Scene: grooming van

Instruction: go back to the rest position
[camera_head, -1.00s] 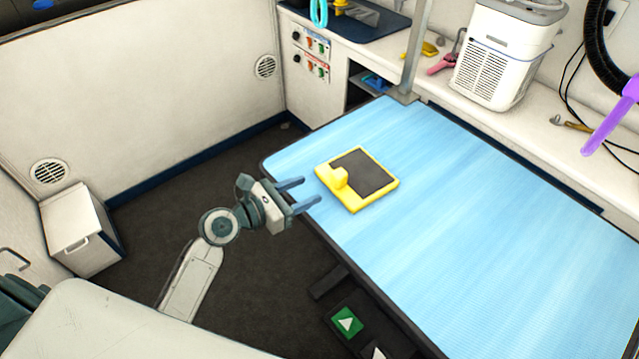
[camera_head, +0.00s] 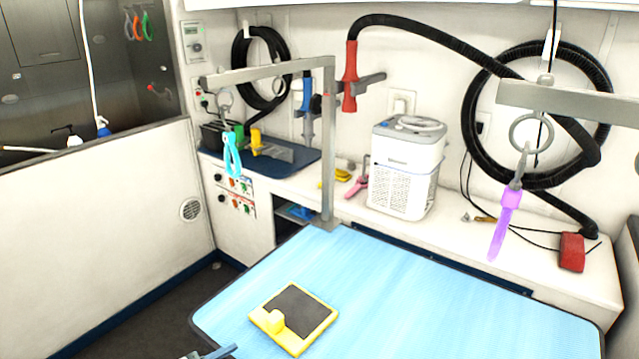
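My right gripper is not in view. A yellow board with a dark panel and a raised yellow block (camera_head: 294,318) lies flat on the blue grooming table (camera_head: 420,290). The fingertip is apart from the board.
A grey post with an arm (camera_head: 328,150) stands at the table's back corner, with a cyan loop (camera_head: 232,155) hanging from it. A purple-ended loop (camera_head: 505,222) hangs at right. A white appliance (camera_head: 404,170) stands on the back counter (camera_head: 460,240).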

